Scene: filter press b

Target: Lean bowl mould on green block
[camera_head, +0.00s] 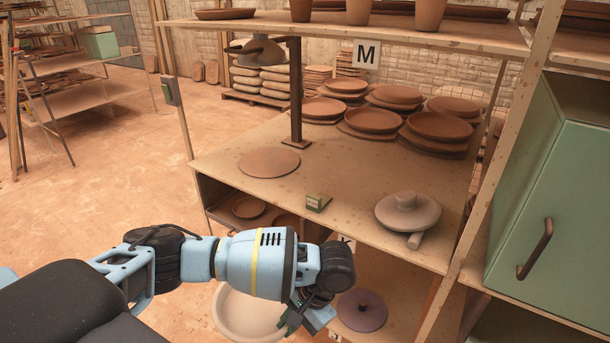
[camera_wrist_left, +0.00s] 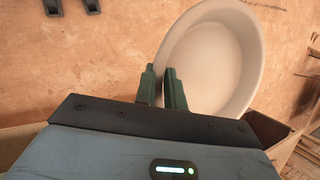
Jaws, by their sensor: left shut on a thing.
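The bowl mould is a wide, pale round bowl (camera_head: 240,318), low at the bottom of the head view and partly hidden by my left arm. My left gripper (camera_head: 302,318) is shut on its rim. In the left wrist view the two green fingers (camera_wrist_left: 164,88) pinch the near left rim of the bowl (camera_wrist_left: 215,62), which hangs tilted over the floor. The small green block (camera_head: 317,203) sits on the shelf board near its front edge, above and beyond my left gripper. My right gripper is not in view.
On the shelf board (camera_head: 330,180) lie a flat brown disc (camera_head: 268,162), a knobbed grey mould (camera_head: 407,211) tilted on a short bar, and stacked plates (camera_head: 372,121) behind. A dark post (camera_head: 295,95) stands at the back. A purple lid (camera_head: 362,311) lies below. Board around the block is clear.

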